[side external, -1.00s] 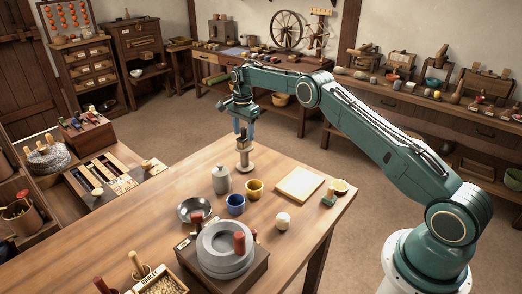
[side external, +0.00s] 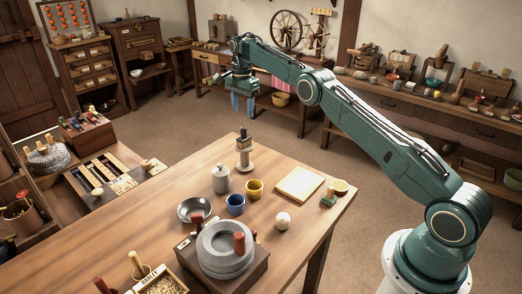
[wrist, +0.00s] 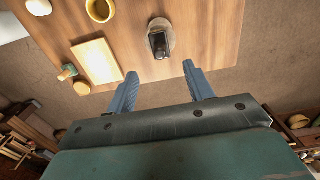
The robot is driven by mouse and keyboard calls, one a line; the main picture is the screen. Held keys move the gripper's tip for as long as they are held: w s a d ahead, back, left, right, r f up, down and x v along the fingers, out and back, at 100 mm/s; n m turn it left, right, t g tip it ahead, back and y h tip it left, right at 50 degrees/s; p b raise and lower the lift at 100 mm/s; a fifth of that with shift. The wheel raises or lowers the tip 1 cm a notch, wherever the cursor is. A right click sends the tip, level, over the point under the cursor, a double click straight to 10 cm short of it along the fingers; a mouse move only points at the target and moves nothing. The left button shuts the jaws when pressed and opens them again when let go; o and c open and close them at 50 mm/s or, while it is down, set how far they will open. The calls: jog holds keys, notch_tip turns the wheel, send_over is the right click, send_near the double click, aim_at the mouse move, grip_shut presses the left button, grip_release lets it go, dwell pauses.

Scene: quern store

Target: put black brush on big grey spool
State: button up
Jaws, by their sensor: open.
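The black brush (side external: 243,136) stands on top of the big grey spool (side external: 245,167) near the table's far corner. In the wrist view the dark brush (wrist: 158,44) lies within the pale round outline of the spool (wrist: 153,24). My gripper (side external: 243,106) is open and empty, above the brush and clear of it. In the wrist view my gripper's (wrist: 160,73) two blue fingers are spread apart, with the brush beyond their tips and nothing between them.
Near the spool stand a grey jar (side external: 221,180), a blue cup (side external: 235,205) and a yellow cup (side external: 254,189). A pale board (side external: 299,184) and a green brush (side external: 328,200) lie to the right. A stone quern (side external: 225,252) is in front. Bare tabletop extends left of the jar.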

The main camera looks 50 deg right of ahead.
dwell(0.4)
jog(key=shift+a+r, duration=0.15)
jog(key=shift+r, duration=0.35)
jog(key=s+a+r+n+t, duration=0.1)
jog(key=s+a+r+n, duration=0.1)
jog(key=r, duration=0.4)
jog(key=s+a+r+n, duration=0.2)
jog(key=s+r, duration=0.1)
jog(key=r, duration=0.3)
jog(key=s+a+r+n+t, duration=0.1)
jog(key=s+a+r+n, duration=0.3)
jog(key=s, duration=0.5)
jog(key=s+a+r+n+t, duration=0.1)
jog(key=s+a+r+n, duration=0.25)
jog(key=s+r, duration=0.4)
jog(key=s+a+f+n+t, duration=0.1)
jog(key=s+f, duration=0.4)
jog(key=s, duration=0.7)
jog(key=s+a+f+n+t, duration=0.1)
jog(key=s+a+f+n, duration=0.2)
jog(key=s, duration=1)
notch_tip(320, 180, down, 2)
jog(key=shift+f+n+t, duration=0.15)
jog(key=shift+n+t, duration=0.15)
jog(key=shift+n, duration=0.95)
